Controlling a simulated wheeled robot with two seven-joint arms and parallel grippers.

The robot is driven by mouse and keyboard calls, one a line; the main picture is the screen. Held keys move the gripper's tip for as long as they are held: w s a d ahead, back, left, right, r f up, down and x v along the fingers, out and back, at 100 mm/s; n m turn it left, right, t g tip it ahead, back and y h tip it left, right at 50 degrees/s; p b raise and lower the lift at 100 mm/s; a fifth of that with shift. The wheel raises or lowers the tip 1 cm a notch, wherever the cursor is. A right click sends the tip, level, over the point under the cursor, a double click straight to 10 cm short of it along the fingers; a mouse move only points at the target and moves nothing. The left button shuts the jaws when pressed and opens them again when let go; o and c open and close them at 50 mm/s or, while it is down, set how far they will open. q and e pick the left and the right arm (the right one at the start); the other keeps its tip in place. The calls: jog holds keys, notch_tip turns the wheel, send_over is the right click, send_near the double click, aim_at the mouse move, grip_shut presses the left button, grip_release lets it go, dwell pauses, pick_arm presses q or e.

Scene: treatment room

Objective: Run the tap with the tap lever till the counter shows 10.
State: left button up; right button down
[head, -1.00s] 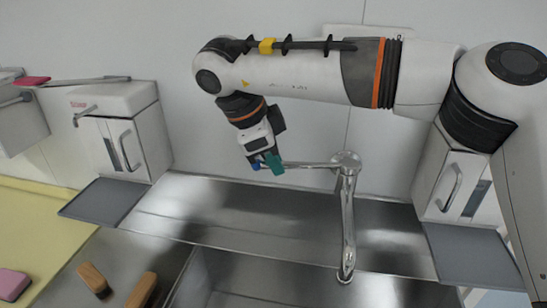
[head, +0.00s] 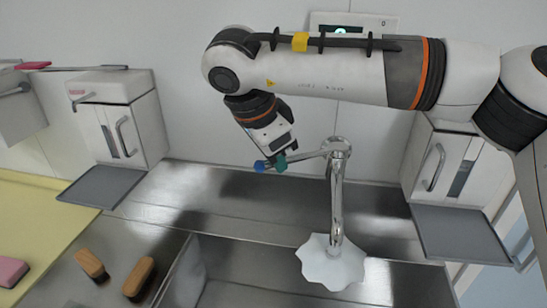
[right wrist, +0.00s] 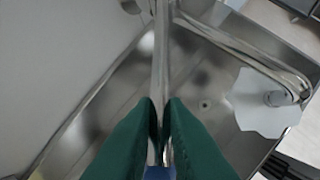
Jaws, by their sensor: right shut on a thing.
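The tap lever (head: 308,155) is a thin chrome bar running left from the tap body (head: 337,147) to a blue end. My right gripper (head: 278,162), with green fingers, is shut on the lever near that end; in the right wrist view the lever (right wrist: 161,60) runs between the fingers (right wrist: 158,110). The chrome spout (head: 336,205) points forward over the sink, and a pale sheet of water (head: 330,265) shows under its mouth. The counter (head: 388,22) is on the wall at the top, mostly hidden behind my right arm; its number cannot be read. My left gripper is out of view.
White wall dispensers with grey trays stand left (head: 105,186) and right (head: 460,232) of the tap. The steel sink (head: 235,270) lies below. Two brown brushes (head: 90,264) and a pink block (head: 12,271) lie at the lower left.

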jog(key=shift+s+d, duration=0.1)
jog(key=c, duration=1.8)
grip_release()
jog(key=shift+c, duration=0.2)
jog(key=o, duration=0.3)
jog(key=shift+o, duration=0.4)
jog(key=shift+r, duration=0.1)
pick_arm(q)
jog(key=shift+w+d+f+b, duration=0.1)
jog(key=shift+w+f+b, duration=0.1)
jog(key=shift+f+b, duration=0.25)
pick_arm(e)
jog(key=v, duration=1.2)
